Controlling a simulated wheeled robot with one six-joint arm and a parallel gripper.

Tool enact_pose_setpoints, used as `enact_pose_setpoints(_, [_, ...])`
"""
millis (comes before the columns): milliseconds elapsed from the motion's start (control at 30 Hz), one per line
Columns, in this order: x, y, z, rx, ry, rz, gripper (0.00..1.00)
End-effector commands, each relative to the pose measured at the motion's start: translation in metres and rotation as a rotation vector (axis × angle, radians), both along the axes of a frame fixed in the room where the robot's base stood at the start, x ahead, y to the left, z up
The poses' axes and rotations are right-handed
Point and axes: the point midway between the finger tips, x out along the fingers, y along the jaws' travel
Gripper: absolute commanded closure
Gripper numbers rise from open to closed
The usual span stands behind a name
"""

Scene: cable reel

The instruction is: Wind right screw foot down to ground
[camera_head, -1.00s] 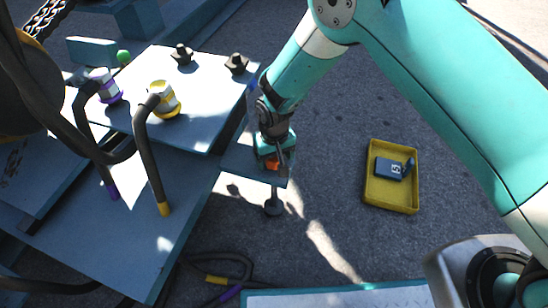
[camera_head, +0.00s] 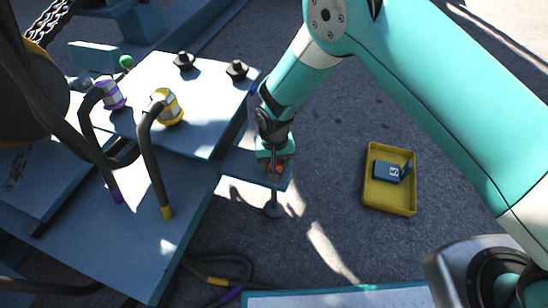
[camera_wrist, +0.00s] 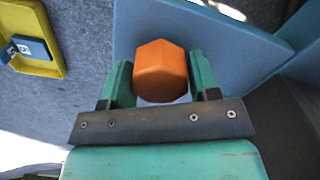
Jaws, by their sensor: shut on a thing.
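In the wrist view the orange head (camera_wrist: 160,72) sits between the two teal fingers of my gripper (camera_wrist: 160,78). Below the bracket plate (camera_head: 240,166), the thin stem and round foot pad (camera_head: 274,211) show. The pad is close to the ground; whether it touches is unclear.
Dark hoses with yellow (camera_head: 168,108) and purple-banded (camera_head: 112,96) fittings arch over the blue plates at left.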

Motion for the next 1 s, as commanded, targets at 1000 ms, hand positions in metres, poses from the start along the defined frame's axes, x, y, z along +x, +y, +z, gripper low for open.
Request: enact_pose_setpoints(1000, [-0.0007,-0.0001,0.0017,-0.002,0.002,-0.962,0.68])
